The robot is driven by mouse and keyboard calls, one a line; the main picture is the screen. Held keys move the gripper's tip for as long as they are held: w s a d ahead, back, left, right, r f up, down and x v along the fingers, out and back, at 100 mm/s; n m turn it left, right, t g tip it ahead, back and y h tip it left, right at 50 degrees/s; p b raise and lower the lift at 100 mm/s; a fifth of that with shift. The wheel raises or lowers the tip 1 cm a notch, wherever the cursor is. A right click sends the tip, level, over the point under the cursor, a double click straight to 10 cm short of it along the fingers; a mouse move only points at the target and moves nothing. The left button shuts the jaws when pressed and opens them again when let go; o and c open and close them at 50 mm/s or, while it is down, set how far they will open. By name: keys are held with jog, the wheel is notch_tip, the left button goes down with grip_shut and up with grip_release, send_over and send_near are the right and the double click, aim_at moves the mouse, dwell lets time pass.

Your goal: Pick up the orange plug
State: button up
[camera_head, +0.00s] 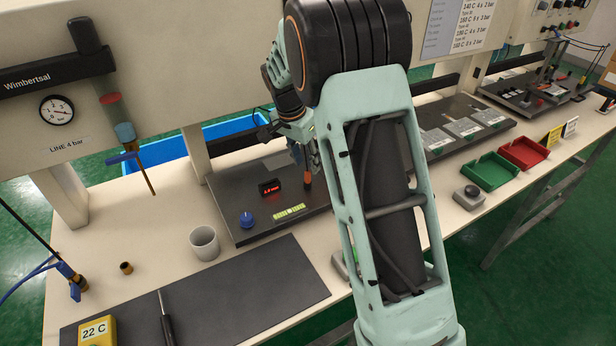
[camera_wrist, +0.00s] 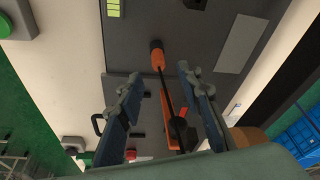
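The orange plug (camera_wrist: 159,60) shows in the wrist view just beyond my fingertips, with a dark end and a black cable running back between the fingers. It also shows in the head view as a small orange piece (camera_head: 308,181) at the dark panel, below my gripper. My gripper (camera_wrist: 159,76) is open, one finger on each side of the plug's line, with clear gaps and no contact visible. In the head view my gripper (camera_head: 308,160) is small and partly hidden by my arm. I cannot tell how the plug's dark end meets the panel.
The dark panel (camera_head: 240,208) carries a red display (camera_head: 269,187), a blue knob (camera_head: 247,219) and a lit green strip (camera_head: 289,212). A grey cup (camera_head: 204,243) stands left of it. Green (camera_head: 490,171) and red (camera_head: 523,152) trays lie right. An orange-and-black object (camera_wrist: 181,132) shows between my fingers.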

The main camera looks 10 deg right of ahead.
aim_at(307, 172)
jog(key=x, duration=0.2)
jog(key=p+x, duration=0.1)
jog(key=x, duration=0.2)
jog(key=shift+s+a+f, duration=0.15)
jog(key=shift+s+a, duration=0.05)
jog(key=shift+c, duration=0.3)
grip_shut()
